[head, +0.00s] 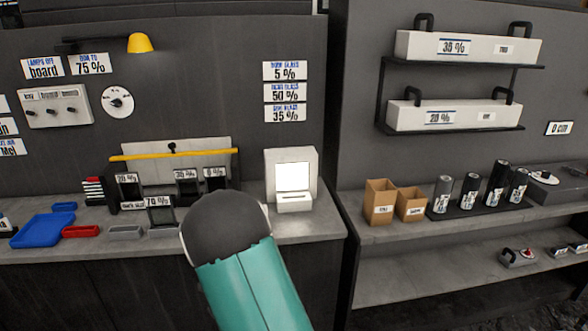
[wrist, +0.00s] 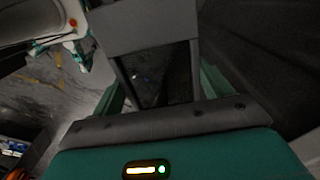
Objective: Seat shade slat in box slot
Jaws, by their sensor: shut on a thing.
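In the wrist view my gripper (wrist: 160,92) has its two teal fingers on either side of a shade slat (wrist: 140,32), a grey frame around a dark pane. It is shut on the slat. In the head view my teal arm covers the gripper. A white box (head: 306,165) with a bright lit window and a front ledge stands on the counter, just right of my arm. I cannot make out its slot. Dark slats (head: 187,186) stand at a rack left of my arm. A slat labelled 70 % (head: 160,213) is in front of them; I cannot tell whether it is the held one.
A yellow bar (head: 175,155) crosses above the rack. A blue tray (head: 42,231), a red tray (head: 80,231) and a grey tray (head: 126,231) lie at left. Cardboard boxes (head: 379,202) and dark cylinders (head: 470,190) stand on the right shelf. Bare counter (head: 318,226) shows beside the white box.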

